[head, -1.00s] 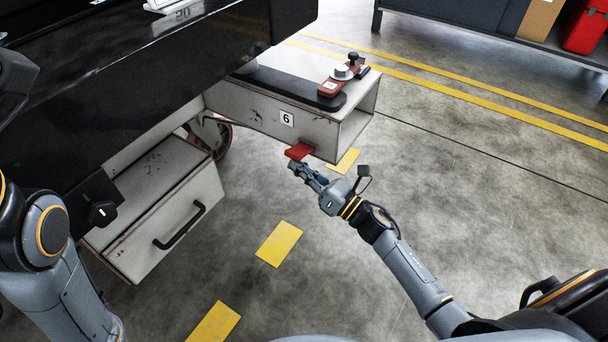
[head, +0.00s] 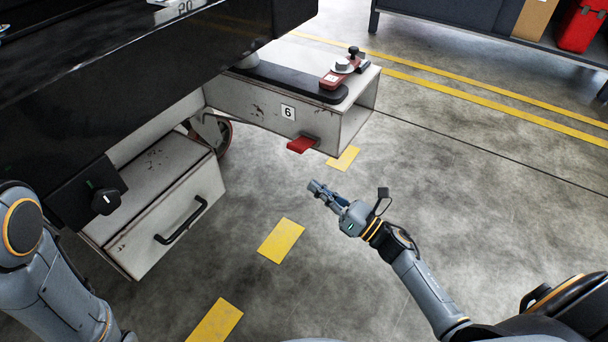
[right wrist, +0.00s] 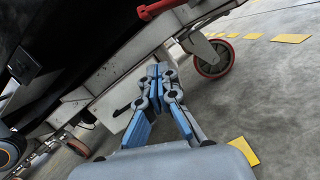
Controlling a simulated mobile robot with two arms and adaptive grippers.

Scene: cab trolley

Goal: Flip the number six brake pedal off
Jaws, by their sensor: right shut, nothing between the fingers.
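The red brake pedal (head: 301,144) sticks out from the lower side of the grey beam (head: 262,122) marked with a number 6 label (head: 288,112) in the head view. A red part (right wrist: 158,9) at the top of the right wrist view looks like the same pedal. My right gripper (head: 314,188) is below the pedal and apart from it in the head view. It is shut and empty; in the right wrist view its blue-padded fingers (right wrist: 158,72) meet at the tips. My left arm shows at the left edge, but its gripper is out of view.
A caster wheel (head: 216,134) stands under the trolley, and a grey drawer box (head: 165,215) with a black handle sits at left. A red clamp-like part (head: 338,78) lies on the beam's top. Floor around my right gripper is clear.

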